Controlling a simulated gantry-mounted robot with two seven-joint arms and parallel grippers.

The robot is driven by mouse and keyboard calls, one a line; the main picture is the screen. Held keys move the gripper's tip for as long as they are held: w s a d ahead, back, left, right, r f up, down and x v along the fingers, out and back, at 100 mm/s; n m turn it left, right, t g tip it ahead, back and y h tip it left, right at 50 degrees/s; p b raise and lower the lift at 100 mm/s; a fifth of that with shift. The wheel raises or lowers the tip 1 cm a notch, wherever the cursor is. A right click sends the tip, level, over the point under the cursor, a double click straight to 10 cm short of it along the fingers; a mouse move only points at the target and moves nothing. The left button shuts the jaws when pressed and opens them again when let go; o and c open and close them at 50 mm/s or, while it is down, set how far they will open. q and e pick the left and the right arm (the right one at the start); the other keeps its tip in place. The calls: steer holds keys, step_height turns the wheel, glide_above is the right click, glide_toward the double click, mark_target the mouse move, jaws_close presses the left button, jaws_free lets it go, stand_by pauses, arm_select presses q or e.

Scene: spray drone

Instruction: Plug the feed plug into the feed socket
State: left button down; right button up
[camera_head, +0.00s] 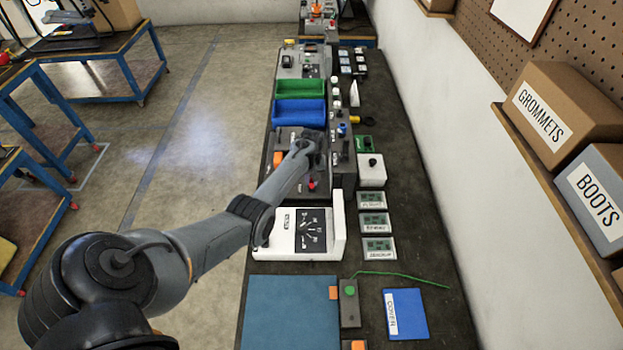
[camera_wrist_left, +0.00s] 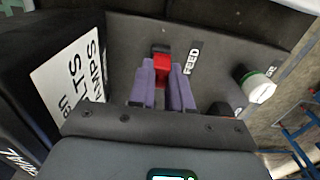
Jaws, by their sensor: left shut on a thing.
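In the left wrist view the purple fingers of my left gripper (camera_wrist_left: 162,82) are shut on a small red plug (camera_wrist_left: 162,66), which I take as the feed plug. It is against or just above a dark grey panel beside the printed label FEED (camera_wrist_left: 192,60). The feed socket is not clearly visible; the plug and fingers may cover it. I cannot tell whether the plug is seated. In the head view my left gripper (camera_head: 308,150) is over the dark fixture on the bench, and its fingertips and the plug are hidden. My right gripper is not in view.
A white-and-green connector (camera_wrist_left: 258,86) stands on the panel right of the fingers. On the bench are blue (camera_head: 299,112) and green (camera_head: 300,89) bins and a white instrument (camera_head: 290,240).

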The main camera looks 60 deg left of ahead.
mark_target(311, 180)
arm_select(q)
steer(key=shift+f, duration=0.4)
steer(key=c, duration=1)
jaws_free()
steer(key=shift+r, duration=0.15)
steer(key=shift+r, duration=0.25)
step_height(311, 180, up, 9)
steer(key=shift+f+p, duration=0.15)
steer(key=shift+p, duration=0.25)
steer(key=shift+r, duration=0.7)
